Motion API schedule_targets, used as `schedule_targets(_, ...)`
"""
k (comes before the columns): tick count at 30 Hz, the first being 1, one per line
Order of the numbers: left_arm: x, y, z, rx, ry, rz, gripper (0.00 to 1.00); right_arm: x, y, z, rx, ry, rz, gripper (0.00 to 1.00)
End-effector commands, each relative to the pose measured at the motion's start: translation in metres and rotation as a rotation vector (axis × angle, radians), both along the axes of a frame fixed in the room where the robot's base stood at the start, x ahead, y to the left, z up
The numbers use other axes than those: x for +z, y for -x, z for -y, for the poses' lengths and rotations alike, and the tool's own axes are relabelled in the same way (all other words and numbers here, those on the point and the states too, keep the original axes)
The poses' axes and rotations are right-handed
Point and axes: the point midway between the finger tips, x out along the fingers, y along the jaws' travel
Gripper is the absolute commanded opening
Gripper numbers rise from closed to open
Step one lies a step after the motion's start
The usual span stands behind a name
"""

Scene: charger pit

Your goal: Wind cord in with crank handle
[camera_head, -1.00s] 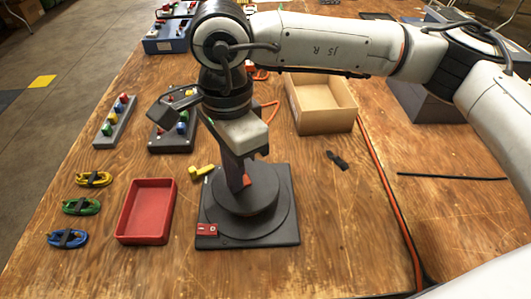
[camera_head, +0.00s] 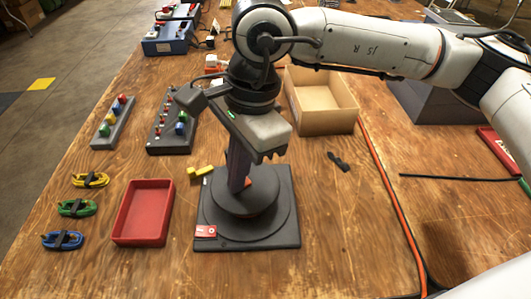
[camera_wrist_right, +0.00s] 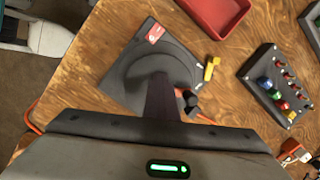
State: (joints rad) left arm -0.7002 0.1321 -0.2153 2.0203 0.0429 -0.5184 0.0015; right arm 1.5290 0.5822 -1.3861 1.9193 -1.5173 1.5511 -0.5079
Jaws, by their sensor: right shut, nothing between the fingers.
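A dark round drum (camera_head: 262,190) sits on a square black base (camera_head: 285,235) with a red label at its front left corner. It also shows in the right wrist view (camera_wrist_right: 125,75). My right gripper (camera_head: 238,188) points down over the drum, its dark fingers shut and empty; the tips overlap the drum in both views, and I cannot tell if they touch it. In the right wrist view the fingers (camera_wrist_right: 160,80) hide part of the drum. A small black piece (camera_wrist_right: 190,98) lies beside them, perhaps the crank handle. An orange cord (camera_wrist_right: 205,119) shows near it. My left gripper is not in view.
A yellow piece (camera_head: 201,170) lies beside the base, with a red tray (camera_head: 144,212) to the left. Several coiled cords lie at far left. Button panels (camera_head: 172,122) and an open cardboard box (camera_head: 320,100) stand behind. An orange cable (camera_head: 390,200) runs along the right.

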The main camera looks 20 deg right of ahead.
Motion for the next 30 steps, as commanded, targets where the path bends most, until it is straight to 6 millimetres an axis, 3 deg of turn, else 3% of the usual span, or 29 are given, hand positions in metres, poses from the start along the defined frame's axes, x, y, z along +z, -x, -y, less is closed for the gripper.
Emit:
schedule_targets(1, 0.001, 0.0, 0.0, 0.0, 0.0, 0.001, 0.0, -0.001, -0.006, 0.056, -0.044, 0.196, -0.01, 0.0)
schedule_targets(8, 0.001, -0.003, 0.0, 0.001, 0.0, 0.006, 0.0, -0.001, -0.006, 0.061, -0.046, 0.195, -0.01, 0.0)
schedule_targets(16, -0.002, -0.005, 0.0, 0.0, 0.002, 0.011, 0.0, -0.001, -0.006, 0.081, -0.045, 0.194, -0.009, 0.0)
schedule_targets(25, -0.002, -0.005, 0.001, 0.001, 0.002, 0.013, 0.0, -0.001, -0.004, 0.077, -0.033, 0.189, -0.013, 0.0)
schedule_targets(30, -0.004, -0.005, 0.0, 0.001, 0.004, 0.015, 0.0, -0.003, -0.003, 0.088, -0.033, 0.187, -0.014, 0.0)
